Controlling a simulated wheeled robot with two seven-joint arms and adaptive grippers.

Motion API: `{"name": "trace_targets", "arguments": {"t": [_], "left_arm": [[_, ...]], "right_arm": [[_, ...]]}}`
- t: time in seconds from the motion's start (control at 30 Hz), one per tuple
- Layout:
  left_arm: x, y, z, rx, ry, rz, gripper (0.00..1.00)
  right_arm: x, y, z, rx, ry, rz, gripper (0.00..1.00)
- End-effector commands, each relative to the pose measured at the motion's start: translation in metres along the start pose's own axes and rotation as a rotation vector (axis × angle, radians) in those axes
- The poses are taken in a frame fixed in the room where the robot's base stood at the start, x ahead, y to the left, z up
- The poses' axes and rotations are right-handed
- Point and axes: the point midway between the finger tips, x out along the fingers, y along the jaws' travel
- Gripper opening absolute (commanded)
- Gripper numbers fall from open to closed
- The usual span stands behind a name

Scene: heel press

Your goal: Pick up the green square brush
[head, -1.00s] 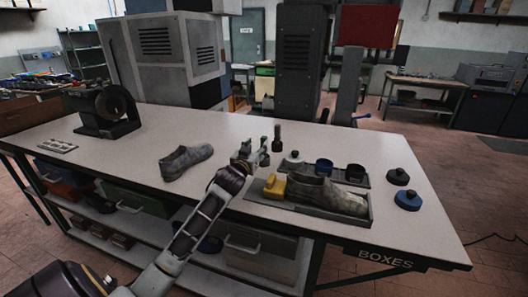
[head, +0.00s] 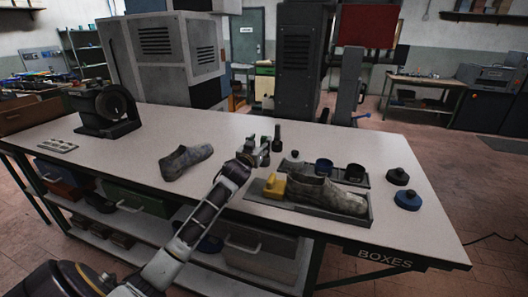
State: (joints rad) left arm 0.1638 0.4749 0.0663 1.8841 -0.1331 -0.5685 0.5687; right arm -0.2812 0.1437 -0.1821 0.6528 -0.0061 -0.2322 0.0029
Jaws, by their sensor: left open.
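My left gripper (head: 258,150) is open above the middle of the workbench, its arm coming in from the lower left. Small dark greenish pieces show at its fingertips. I cannot tell whether they are the green square brush or parts of the fingers. A dark upright piece (head: 277,134) stands just beyond and to the right of the gripper. I cannot make out a clear green brush elsewhere on the bench. My right gripper is not in view.
A tray (head: 363,207) at the front holds a grey shoe (head: 325,194) and a yellow block (head: 273,186). Another shoe (head: 186,161) lies left of the gripper. Two round lidded pots, one blue (head: 407,200), stand right.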

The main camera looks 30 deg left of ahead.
Motion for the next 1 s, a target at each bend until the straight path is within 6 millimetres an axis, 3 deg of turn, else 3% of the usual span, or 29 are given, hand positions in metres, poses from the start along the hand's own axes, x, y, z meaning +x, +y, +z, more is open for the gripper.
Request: {"name": "trace_targets", "arguments": {"t": [0.37,0.7,1.0], "left_arm": [[0.024,0.000,0.001,0.001,0.001,-0.001,0.50],[0.048,0.000,0.002,0.001,0.001,0.000,0.50],[0.051,0.000,0.002,0.001,0.000,0.000,0.50]], "right_arm": [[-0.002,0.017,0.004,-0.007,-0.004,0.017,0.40],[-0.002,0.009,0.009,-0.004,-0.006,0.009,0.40],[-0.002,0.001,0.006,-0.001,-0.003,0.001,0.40]]}}
